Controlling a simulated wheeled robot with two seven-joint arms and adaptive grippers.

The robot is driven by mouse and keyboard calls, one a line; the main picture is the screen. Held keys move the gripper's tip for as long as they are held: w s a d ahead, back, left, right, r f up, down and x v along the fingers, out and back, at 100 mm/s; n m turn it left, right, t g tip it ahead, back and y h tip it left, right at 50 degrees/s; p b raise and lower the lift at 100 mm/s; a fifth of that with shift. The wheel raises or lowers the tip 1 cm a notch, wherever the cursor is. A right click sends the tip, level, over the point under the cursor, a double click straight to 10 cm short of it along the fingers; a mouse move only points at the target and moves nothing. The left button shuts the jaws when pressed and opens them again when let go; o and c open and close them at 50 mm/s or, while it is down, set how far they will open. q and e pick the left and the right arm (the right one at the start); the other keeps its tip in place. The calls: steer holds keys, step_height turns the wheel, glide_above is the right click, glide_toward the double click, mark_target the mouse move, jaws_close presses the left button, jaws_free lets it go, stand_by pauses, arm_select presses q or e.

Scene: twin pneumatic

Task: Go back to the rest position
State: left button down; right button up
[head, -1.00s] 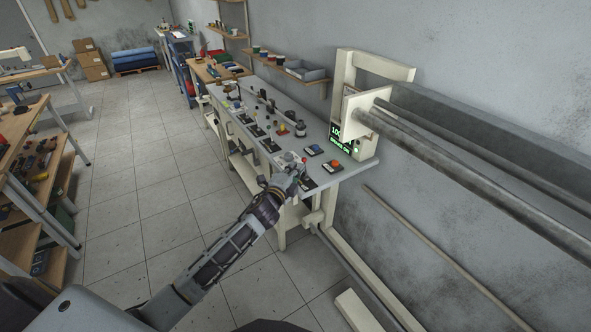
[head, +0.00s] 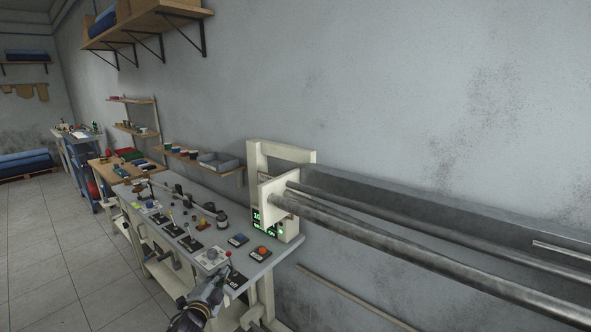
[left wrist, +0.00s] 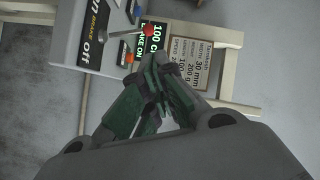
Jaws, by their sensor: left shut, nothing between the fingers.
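My left gripper (head: 220,279) is at the front edge of the control bench (head: 187,200), low in the head view. In the left wrist view its green-padded fingers (left wrist: 151,68) are closed together with nothing between them. A small lever with a red knob (head: 229,254) stands just beyond the fingertips; its red knob (left wrist: 148,33) also shows in the left wrist view. I cannot tell whether the fingers touch the lever. My right gripper is in neither view.
The bench carries several levers, an orange button (head: 262,249) and a blue button (head: 238,238). A cream machine frame (head: 283,155) with long metal rollers (head: 400,248) stands at the right. Open tiled floor (head: 50,255) lies at the left.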

arm_select(q)
steer(key=s+a+f+n+g+y, duration=0.1)
steer(key=s+a+f+n+g, duration=0.15)
steer(key=f, duration=0.85)
steer(key=s+a+f+n+g, duration=0.2)
steer(key=s+a+f+n, duration=0.15)
steer(key=f, duration=0.85)
steer(key=s+a+f+n+g+y, duration=0.1)
steer(key=s+a+f+n+g, duration=0.2)
steer(key=f, duration=0.8)
steer(key=s+f+n+g, duration=0.1)
steer(key=s+f+g, duration=0.2)
steer(key=s+f, duration=1.05)
steer(key=s+f+n+g, duration=0.1)
steer(key=s+f+g, duration=0.2)
steer(key=s+f, duration=1.05)
steer(key=s+d+g, duration=0.1)
steer(key=s+d, duration=0.2)
steer(key=s, duration=0.9)
steer(key=s+d+f+n+g, duration=0.1)
steer(key=s+d, duration=0.3)
steer(key=s, duration=0.9)
steer(key=shift+h, duration=0.3)
steer(key=shift+w+d+f+g, duration=0.1)
steer(key=shift+w+g, duration=0.05)
steer(key=shift+g, duration=0.1)
